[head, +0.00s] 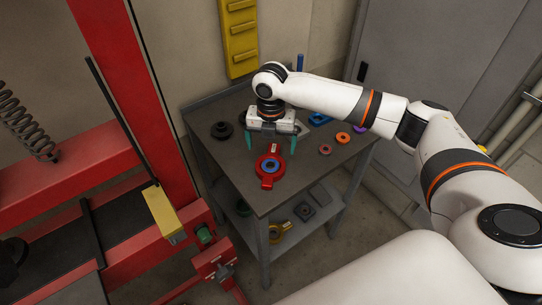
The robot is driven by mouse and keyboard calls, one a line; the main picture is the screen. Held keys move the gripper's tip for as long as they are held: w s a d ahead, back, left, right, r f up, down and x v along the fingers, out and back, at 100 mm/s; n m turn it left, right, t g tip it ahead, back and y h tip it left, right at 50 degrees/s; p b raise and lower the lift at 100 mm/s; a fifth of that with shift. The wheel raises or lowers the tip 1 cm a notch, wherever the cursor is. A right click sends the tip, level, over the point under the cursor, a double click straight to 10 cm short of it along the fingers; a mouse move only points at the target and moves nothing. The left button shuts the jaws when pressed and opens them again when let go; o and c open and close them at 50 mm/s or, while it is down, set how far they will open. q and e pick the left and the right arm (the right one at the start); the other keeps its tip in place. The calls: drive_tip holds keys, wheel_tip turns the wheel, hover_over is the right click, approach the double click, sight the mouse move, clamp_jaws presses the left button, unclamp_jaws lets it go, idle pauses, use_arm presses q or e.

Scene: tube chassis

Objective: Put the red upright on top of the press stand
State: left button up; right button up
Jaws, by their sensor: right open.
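I cannot tell for certain which red part is the upright or which is the press stand. My left gripper is not in view.
Around the grey table top (233,160) lie a black round part (222,130), a blue part (319,119), an orange ring (343,138) and a pink ring (325,150). A large red frame (120,80) stands at left. The table's front right is clear.

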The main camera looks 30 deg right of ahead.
wheel_tip(320, 180, up, 5)
idle(0.3)
drive_tip(key=shift+f, duration=0.1)
idle(0.3)
